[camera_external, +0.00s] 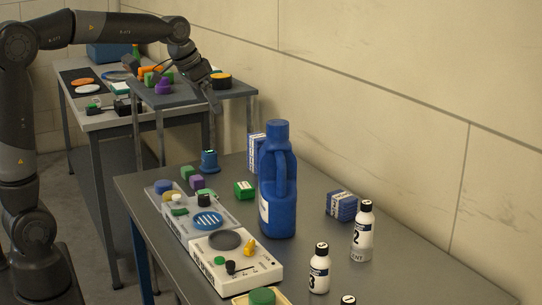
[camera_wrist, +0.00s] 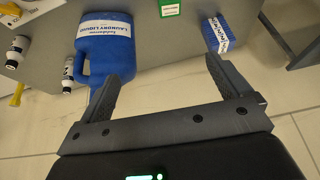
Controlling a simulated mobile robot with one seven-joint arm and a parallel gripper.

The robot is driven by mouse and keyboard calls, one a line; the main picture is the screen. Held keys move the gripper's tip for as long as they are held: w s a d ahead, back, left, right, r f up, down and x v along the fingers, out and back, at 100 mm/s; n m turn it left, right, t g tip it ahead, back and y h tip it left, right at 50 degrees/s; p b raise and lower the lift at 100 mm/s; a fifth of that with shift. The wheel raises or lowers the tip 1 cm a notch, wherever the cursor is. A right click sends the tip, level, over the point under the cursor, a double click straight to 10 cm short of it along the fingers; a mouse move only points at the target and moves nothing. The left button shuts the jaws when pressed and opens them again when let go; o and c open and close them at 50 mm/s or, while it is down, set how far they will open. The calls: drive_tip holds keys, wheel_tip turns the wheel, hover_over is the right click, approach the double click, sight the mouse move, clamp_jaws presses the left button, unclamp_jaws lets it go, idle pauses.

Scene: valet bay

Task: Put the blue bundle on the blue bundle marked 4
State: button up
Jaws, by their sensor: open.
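One blue bundle (camera_external: 342,206) with white markings lies on the grey table near the wall, right of the blue jug. A second, taller blue block with white lettering (camera_external: 256,152) stands behind the jug, partly hidden by it. A blue block with a white lettered label (camera_wrist: 218,34) shows at upper right in the wrist view, beyond my right finger. I cannot make out a 4 on any of them.
The large blue laundry jug (camera_external: 278,190) stands mid-table, and in the wrist view (camera_wrist: 104,45). White bottles (camera_external: 362,232) and (camera_external: 319,268) stand at right. A green block (camera_external: 245,190) and white trays (camera_external: 240,262) are left. A raised shelf (camera_external: 185,95) stands behind.

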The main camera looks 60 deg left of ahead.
drive_tip(key=s+d+f, duration=0.3)
drive_tip(key=s, duration=0.6)
drive_tip(key=s+d+f, duration=0.2)
drive_tip(key=s+d, duration=0.1)
drive_tip(key=s, duration=0.6)
drive_tip(key=s+d+f, duration=0.2)
drive_tip(key=s+f, duration=0.1)
drive_tip(key=s, duration=0.6)
drive_tip(key=shift+d+f+t, duration=0.3)
drive_tip(key=shift+d+f, duration=0.05)
drive_tip(key=shift+d, duration=0.05)
